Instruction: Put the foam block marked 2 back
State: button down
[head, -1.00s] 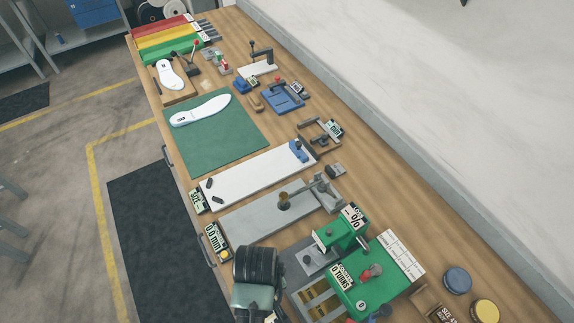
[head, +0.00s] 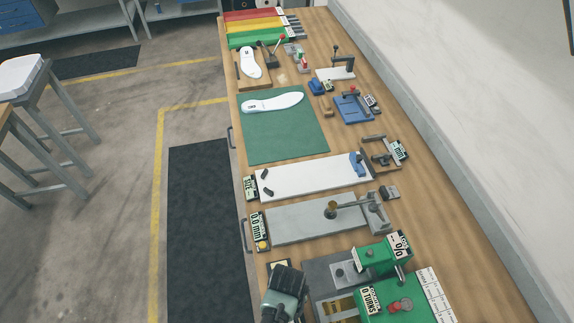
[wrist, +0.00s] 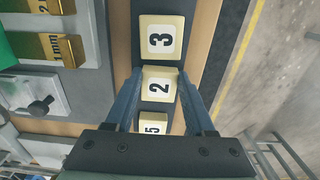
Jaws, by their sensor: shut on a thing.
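The foam block marked 2 (wrist: 158,86) is cream with a white label and black numeral. In the wrist view it sits between the fingertips of my gripper (wrist: 160,76), which is shut on it. It lines up in a row between the block marked 3 (wrist: 162,40) and the block marked 5 (wrist: 153,125), over a dark strip. I cannot tell whether block 2 rests on the strip or is held slightly above it. In the head view my arm's end is at the bottom edge, and block 2 is hidden.
Beside the row, the wrist view shows brass blocks, one marked 1mm (wrist: 62,50). In the head view a green device (head: 385,305) stands right of my arm. A grey plate fixture (head: 310,221), a white board (head: 310,178) and a green mat (head: 285,135) lie further along the bench.

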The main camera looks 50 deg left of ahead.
jog(key=shift+f, duration=0.1)
jog(key=shift+c, duration=1.3)
grip_release()
notch_tip(320, 180, up, 12)
